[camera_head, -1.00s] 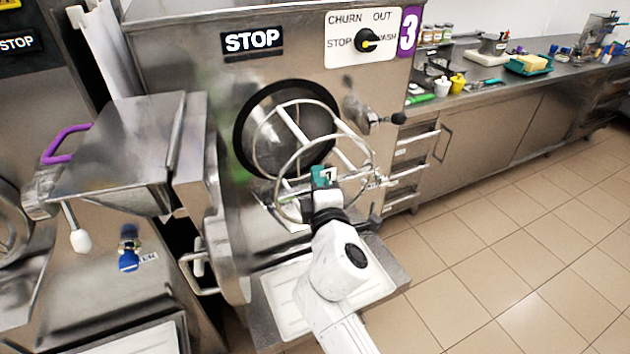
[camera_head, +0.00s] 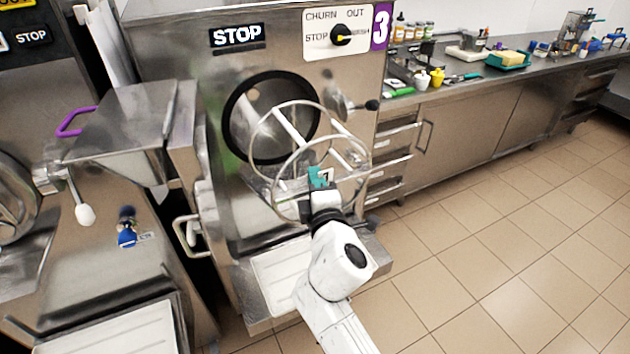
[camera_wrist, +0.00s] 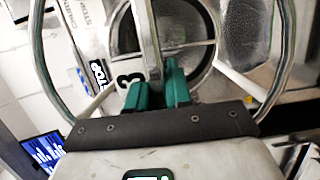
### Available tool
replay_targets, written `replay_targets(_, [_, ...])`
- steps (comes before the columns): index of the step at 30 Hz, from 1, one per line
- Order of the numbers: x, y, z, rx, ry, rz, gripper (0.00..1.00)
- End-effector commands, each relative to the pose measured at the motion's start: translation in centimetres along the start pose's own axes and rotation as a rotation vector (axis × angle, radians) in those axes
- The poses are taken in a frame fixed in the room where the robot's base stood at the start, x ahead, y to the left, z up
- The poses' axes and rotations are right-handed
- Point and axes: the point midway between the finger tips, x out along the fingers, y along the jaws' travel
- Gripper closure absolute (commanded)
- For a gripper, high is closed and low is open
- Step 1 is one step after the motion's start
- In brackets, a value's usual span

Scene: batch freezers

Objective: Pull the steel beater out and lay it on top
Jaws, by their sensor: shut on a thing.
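The steel beater (camera_head: 288,126) is a cage of two rings joined by pale bars. My gripper (camera_head: 318,178) has teal fingers and is shut on the near end of the beater. In the wrist view my gripper (camera_wrist: 158,88) clamps a bar of the beater (camera_wrist: 148,40), with its ring curving round on both sides. The beater is held up in front of the round, black-rimmed barrel opening (camera_head: 229,128) of machine 3. Its far ring overlaps the opening in the picture and seems to be outside it. The machine's flat steel top is mostly out of view.
The barrel door (camera_head: 207,165) hangs open to the left. A dial (camera_head: 341,36) and a black-knobbed lever (camera_head: 371,105) sit on the right of the front. A white drip tray (camera_head: 283,266) is below. A long counter (camera_head: 470,88) stands right, with clear tiled floor before it.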

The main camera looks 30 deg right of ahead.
Motion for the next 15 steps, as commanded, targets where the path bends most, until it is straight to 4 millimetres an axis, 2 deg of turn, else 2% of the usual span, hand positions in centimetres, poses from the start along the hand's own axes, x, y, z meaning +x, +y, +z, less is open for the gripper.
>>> replay_targets(15, [-3.1, 0.1, 0.8, 0.000, 0.001, 0.002, 1.00])
